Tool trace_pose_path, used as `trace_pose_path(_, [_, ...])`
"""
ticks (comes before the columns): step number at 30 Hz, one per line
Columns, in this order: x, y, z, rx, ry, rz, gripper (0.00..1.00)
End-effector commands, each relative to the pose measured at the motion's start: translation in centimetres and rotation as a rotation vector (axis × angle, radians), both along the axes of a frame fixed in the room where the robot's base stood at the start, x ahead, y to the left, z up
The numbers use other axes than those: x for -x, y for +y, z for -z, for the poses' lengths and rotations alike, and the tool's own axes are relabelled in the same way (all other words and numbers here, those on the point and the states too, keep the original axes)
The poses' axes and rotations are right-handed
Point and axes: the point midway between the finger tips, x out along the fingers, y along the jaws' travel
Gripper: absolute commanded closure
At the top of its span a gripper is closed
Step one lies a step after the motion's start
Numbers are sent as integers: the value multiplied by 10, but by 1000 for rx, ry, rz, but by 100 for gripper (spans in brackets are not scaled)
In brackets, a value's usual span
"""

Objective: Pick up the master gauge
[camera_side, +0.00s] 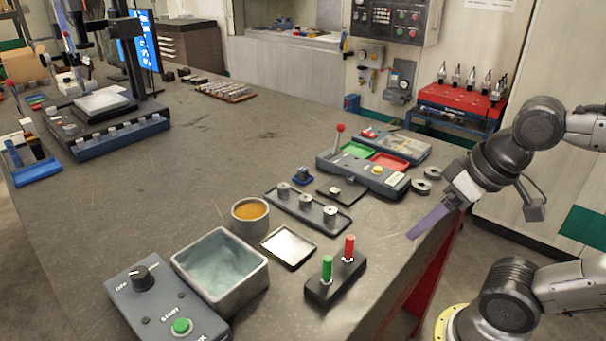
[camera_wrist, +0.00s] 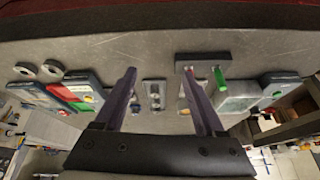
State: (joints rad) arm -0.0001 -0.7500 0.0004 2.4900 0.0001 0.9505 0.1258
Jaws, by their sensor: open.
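I cannot tell for sure which piece is the master gauge. A small metal piece (camera_side: 335,190) sits alone on a dark square pad (camera_side: 346,196). Beside it a long dark tray (camera_side: 290,214) holds three upright metal cylinders, the middle one (camera_side: 305,202) among them. The tray shows between my fingers in the wrist view (camera_wrist: 153,95). My gripper (camera_side: 412,236), with purple fingers, is at the bench's right edge, apart from these pieces. In the wrist view my gripper (camera_wrist: 159,72) is open with nothing between its fingers. The left finger may hide the pad there.
A green-and-red peg block (camera_side: 337,276) stands near the front edge. Two metal rings (camera_side: 426,179) lie near the right edge by a grey lever box (camera_side: 362,174). A bin (camera_side: 219,268), an orange-topped cup (camera_side: 250,214) and a control box (camera_side: 165,303) stand left. The bench middle is clear.

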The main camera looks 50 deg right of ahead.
Motion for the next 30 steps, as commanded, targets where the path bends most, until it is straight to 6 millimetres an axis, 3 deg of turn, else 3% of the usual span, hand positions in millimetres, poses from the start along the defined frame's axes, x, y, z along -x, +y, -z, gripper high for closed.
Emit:
trace_pose_path(8, [-33, -2, -82, -142, 7, 306, 28])
trace_pose_path(12, [-67, -6, -122, -205, 41, 471, 28])
trace_pose_path(18, [-132, -16, -166, -276, 105, 714, 28])
trace_pose_path(24, [-201, -32, -181, -318, 166, 919, 28])
trace_pose_path(30, [-270, -53, -166, -333, 228, 1084, 28])
